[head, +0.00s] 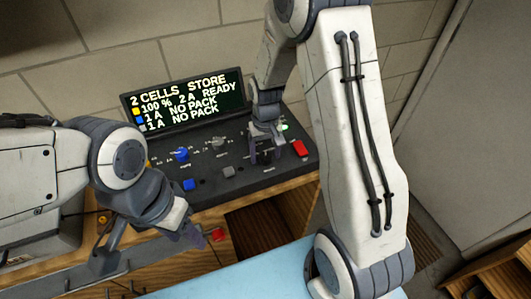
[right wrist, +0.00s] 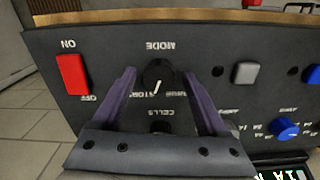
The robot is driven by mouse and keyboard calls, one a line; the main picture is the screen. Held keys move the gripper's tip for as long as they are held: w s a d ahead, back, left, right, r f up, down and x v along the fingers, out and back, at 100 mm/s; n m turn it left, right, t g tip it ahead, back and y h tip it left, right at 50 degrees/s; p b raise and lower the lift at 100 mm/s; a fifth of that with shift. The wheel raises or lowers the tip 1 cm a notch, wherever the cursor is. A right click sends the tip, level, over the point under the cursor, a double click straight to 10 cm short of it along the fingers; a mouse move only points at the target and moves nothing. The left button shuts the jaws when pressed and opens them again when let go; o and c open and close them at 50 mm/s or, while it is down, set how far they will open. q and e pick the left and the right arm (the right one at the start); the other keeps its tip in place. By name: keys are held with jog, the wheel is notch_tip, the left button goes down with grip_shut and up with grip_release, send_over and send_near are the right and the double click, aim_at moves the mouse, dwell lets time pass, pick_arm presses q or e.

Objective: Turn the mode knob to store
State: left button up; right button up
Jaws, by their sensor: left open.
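The black mode knob (right wrist: 158,73) is on the dark charger panel, between the two purple fingers of my right gripper (right wrist: 158,78) in the right wrist view. A gap shows on each side, so the gripper is open around the knob. The knob's white line points down and slightly left in that upside-down view, near the partly hidden STORE lettering. In the head view my right gripper (head: 266,138) is over the panel's right part. The display (head: 185,100) reads "2 CELLS STORE" and "100% 2A READY". My left gripper (head: 150,244) is open and empty in front of the panel.
A red ON/OFF switch (right wrist: 72,74) is beside the mode knob. The cells knob (right wrist: 158,127) is partly hidden by my gripper. A blue knob (head: 182,154), a grey knob (head: 217,143), a blue button (head: 189,185) and a grey button (head: 229,171) share the panel.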

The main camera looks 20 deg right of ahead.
aim_at(265, 156)
notch_tip(265, 156, up, 10)
jog(key=b, duration=0.1)
jog(key=shift+r, duration=0.25)
jog(key=shift+a, duration=0.1)
dwell(0.4)
